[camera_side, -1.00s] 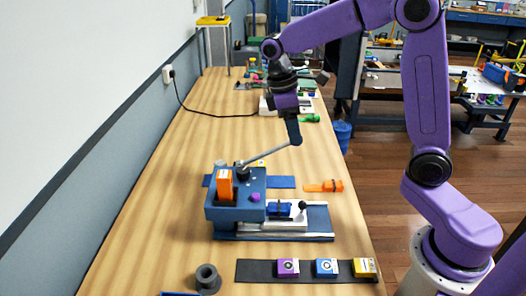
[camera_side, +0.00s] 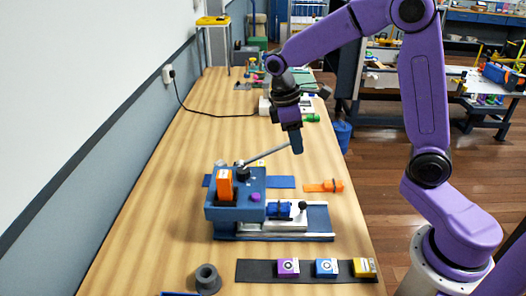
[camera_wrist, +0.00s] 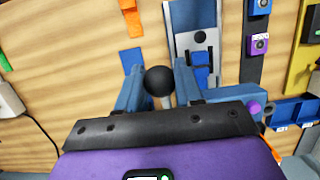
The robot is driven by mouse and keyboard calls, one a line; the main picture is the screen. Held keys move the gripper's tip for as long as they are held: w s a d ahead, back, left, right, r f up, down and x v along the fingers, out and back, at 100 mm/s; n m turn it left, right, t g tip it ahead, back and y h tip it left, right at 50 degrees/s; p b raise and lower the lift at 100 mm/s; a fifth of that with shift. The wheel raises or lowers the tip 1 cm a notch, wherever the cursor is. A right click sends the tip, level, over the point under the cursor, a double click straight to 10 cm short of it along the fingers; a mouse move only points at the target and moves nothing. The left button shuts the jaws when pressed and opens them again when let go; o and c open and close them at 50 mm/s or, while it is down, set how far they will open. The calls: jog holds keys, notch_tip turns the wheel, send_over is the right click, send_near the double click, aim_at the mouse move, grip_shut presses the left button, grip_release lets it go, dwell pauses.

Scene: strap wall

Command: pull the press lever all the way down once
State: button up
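The lever ends in a black ball knob (camera_wrist: 160,80). My gripper (camera_side: 297,150) points down at the lever's raised end and hides the knob in the side view. In the wrist view my gripper (camera_wrist: 160,85) has one blue finger on each side of the knob. I cannot tell whether the fingers press on it.
An orange block (camera_side: 225,184) stands upright on the press. An orange-handled tool (camera_side: 325,186) lies to its right. A dark strip (camera_side: 258,270) with several small boxes lies in front, near a grey spool (camera_side: 207,279). A wall runs along the left.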

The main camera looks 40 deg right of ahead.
jog(key=shift+s+d+x, duration=0.1)
jog(key=shift+x, duration=0.75)
jog(key=shift+s+d+x, duration=0.1)
jog(key=shift+x, duration=0.75)
jog(key=shift+x, duration=1.8)
notch_tip(320, 180, down, 3)
jog(key=shift+f, duration=0.1)
